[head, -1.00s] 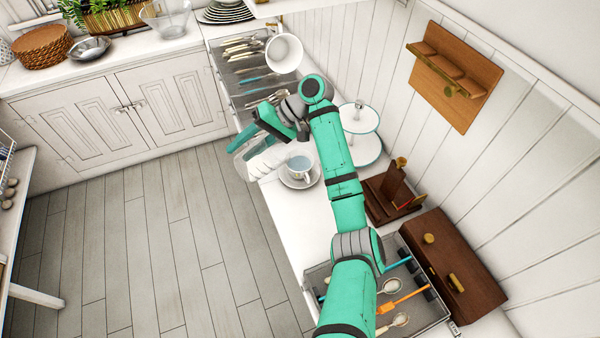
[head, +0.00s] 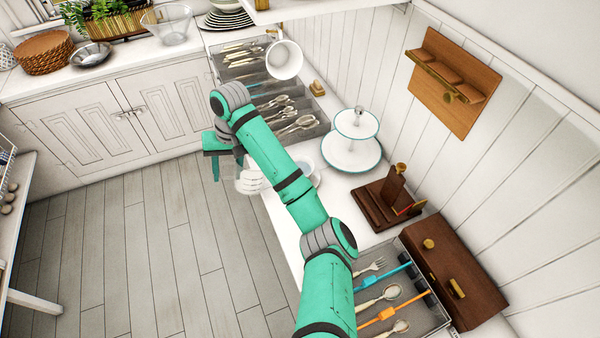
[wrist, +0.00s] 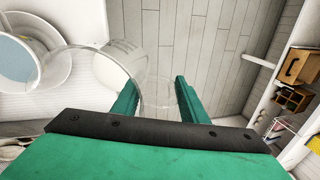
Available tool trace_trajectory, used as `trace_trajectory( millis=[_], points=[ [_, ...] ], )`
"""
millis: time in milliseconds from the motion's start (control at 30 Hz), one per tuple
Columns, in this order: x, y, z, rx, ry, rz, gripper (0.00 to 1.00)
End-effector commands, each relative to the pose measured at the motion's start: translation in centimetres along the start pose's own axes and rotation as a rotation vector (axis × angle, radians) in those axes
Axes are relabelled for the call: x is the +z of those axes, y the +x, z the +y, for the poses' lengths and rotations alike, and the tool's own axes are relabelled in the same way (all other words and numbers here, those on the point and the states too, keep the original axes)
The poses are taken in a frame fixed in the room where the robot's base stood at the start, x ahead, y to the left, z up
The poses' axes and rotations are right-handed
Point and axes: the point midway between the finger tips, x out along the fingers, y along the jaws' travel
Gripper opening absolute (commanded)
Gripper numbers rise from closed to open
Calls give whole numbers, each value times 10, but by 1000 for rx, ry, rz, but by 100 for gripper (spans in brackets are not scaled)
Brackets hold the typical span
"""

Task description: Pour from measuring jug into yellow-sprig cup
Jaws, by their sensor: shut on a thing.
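The clear measuring jug (head: 250,181) is held beside the counter's left edge; it also shows in the wrist view (wrist: 122,62). My gripper (head: 228,170) is shut on its handle, which lies between the fingers in the wrist view (wrist: 156,86). A white cup with pale blue liquid (wrist: 16,62) stands on a white saucer (wrist: 62,72). In the wrist view the jug's rim overlaps the cup's edge. In the head view my arm hides most of the cup and saucer.
A white mug (head: 285,59) hangs above a cutlery tray (head: 240,70). A two-tier stand (head: 352,150) and a dark wooden holder (head: 388,203) are along the wall. A second cutlery tray (head: 440,322) is nearer. Open floor (head: 130,250) lies left.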

Motion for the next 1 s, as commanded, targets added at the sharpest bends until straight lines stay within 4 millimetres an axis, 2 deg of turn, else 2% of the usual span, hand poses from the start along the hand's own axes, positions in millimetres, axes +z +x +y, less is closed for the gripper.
trace_trajectory(
  millis=[300,533,667,1000],
  points=[
    [-1,19,-6,174,-2,-4,0],
    [-1,26,-7,232,0,-7,0],
    [-2,19,-8,243,1,-5,0],
    [-2,-13,-16,243,0,-5,0]
  ],
)
